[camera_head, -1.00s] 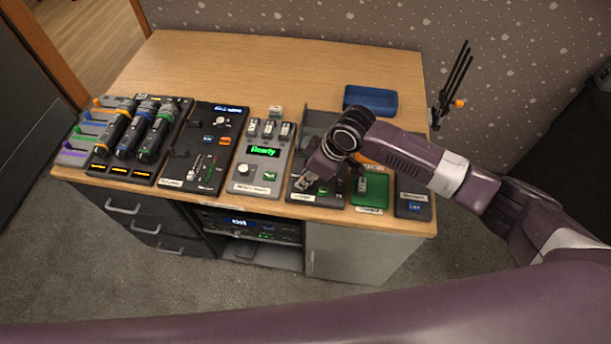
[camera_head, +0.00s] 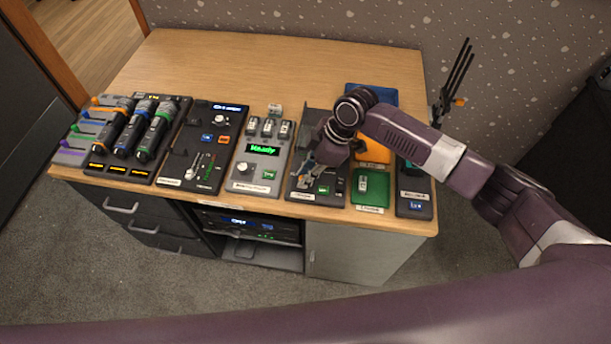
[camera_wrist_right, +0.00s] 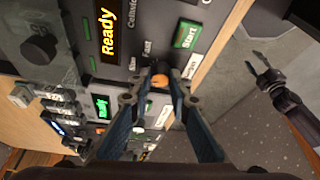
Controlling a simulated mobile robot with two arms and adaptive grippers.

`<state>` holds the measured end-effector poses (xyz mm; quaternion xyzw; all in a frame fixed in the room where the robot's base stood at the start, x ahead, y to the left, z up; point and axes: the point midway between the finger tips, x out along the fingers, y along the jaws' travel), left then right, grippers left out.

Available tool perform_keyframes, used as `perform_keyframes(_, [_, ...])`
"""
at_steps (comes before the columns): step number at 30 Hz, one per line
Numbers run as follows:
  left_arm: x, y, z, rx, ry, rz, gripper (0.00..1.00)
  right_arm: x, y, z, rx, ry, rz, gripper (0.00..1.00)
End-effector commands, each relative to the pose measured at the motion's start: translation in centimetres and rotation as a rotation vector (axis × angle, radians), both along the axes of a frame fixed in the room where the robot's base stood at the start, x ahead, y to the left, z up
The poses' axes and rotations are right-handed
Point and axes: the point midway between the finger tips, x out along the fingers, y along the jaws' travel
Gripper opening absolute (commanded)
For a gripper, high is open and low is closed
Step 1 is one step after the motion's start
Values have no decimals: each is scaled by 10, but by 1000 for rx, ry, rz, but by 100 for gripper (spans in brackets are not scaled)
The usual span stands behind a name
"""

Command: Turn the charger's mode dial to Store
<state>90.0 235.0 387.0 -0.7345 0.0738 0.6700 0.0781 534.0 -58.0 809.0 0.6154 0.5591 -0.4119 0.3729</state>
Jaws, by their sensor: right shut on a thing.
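The charger (camera_head: 330,196) is the dark unit right of centre on the desk, partly covered by my right arm. In the right wrist view it shows an orange "Ready" display (camera_wrist_right: 108,35) and a green Start button (camera_wrist_right: 187,34). My right gripper (camera_head: 305,186) is over the charger's front left part. In the wrist view its fingertips (camera_wrist_right: 159,83) are closed on the mode dial (camera_wrist_right: 158,81), whose small orange top shows between them beside the "Fast" label. The dial's pointer is too hidden to read. My left gripper (camera_wrist_right: 256,62) shows open over the floor in the wrist view.
A grey unit with a green "Ready" display (camera_head: 263,149) stands left of the charger. The back left of the desk (camera_head: 210,65) is bare.

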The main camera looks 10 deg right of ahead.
Motion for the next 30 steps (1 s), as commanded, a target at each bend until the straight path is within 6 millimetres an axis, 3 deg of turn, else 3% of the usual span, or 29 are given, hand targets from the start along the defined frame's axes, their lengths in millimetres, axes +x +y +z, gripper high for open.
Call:
perform_keyframes(15, [0, 0, -37, 0, 0, 0, 40, 4, 2, -2, 2, -4, 439, 0])
perform_keyframes(30, [0, 0, -50, 0, 0, 0, 40, 4, 2, 0, 2, -2, 612, 0])
